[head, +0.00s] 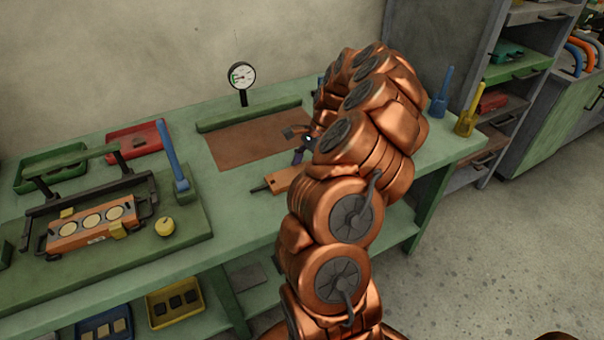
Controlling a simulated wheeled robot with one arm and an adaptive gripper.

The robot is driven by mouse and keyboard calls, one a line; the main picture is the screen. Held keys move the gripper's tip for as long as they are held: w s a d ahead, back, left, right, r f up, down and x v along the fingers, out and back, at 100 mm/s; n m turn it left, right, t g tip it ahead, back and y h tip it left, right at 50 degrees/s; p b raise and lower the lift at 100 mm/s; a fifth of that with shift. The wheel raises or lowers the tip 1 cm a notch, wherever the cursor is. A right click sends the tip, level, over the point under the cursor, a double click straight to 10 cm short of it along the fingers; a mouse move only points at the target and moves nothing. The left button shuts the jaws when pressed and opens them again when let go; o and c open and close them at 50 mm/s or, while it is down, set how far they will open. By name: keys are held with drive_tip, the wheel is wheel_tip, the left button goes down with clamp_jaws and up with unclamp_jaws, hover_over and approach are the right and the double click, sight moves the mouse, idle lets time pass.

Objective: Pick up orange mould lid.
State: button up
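A flat orange piece with a dark handle at its left end, which looks like the orange mould lid (280,181), lies on the green workbench (240,215). Its right part is hidden behind my copper arm. My gripper (298,143) is just beyond it, over the right part of the brown mat. It is small and partly hidden by the arm, so I cannot tell whether it is open or touches the lid. An orange mould (80,241) with three round cream discs sits in a dark press frame (38,222) on the left.
A dial gauge (242,76) stands behind the brown mat (235,145). Red (157,140) and green (27,183) trays lie at the back left. A blue lever (172,155) and yellow knob (164,227) are by the press. Blue (440,95) and yellow (466,120) bottles stand right of my arm.

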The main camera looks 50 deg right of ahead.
sight(298, 172)
clamp_jaws()
drive_tip(key=shift+r+b, duration=0.55)
drive_tip(key=shift+r, duration=1.2)
drive_tip(key=s+a+r+b, duration=0.1)
drive_tip(key=s+a+b, duration=0.2)
drive_tip(key=s, duration=1.2)
drive_tip(key=shift+s+a+r, duration=0.25)
drive_tip(key=shift+a, duration=0.3)
